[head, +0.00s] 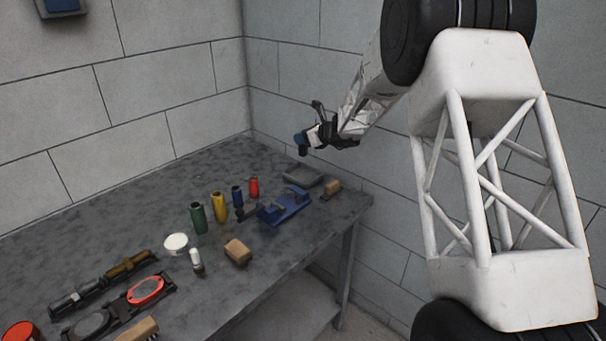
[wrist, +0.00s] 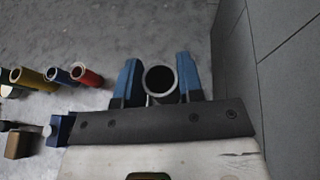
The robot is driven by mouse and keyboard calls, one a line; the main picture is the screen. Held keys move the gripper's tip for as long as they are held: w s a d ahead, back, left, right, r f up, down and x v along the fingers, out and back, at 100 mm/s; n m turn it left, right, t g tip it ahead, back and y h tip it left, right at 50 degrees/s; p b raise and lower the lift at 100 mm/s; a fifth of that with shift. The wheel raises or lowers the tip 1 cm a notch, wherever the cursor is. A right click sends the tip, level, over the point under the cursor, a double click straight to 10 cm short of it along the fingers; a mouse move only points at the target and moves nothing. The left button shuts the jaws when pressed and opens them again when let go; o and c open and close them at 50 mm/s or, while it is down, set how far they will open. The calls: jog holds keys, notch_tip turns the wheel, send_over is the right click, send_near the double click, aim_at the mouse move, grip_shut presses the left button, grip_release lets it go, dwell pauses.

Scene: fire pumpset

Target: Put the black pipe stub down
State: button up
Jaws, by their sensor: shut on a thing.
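The black pipe stub (wrist: 160,85) is between the two blue fingertips of my gripper (wrist: 159,78) in the wrist view, with its round open end showing. My gripper (head: 303,139) is shut on it. In the head view the stub (head: 303,151) is small and dark and hangs under the fingers, above the far right part of the grey bench (head: 150,205). Its lower end looks clear of the bench top.
Green (head: 198,218), yellow (head: 219,207), blue (head: 237,196) and red (head: 254,187) tubes stand in a row. Walls close the back and right. The bench's back left is bare.

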aim_at(303, 152)
jog(key=shift+f, duration=3)
jog(key=shift+f, duration=0.1)
jog(key=shift+f, duration=1.8)
jog(key=shift+f, duration=0.1)
jog(key=o, duration=1)
jog(key=shift+o, duration=0.2)
jog(key=v, duration=1.2)
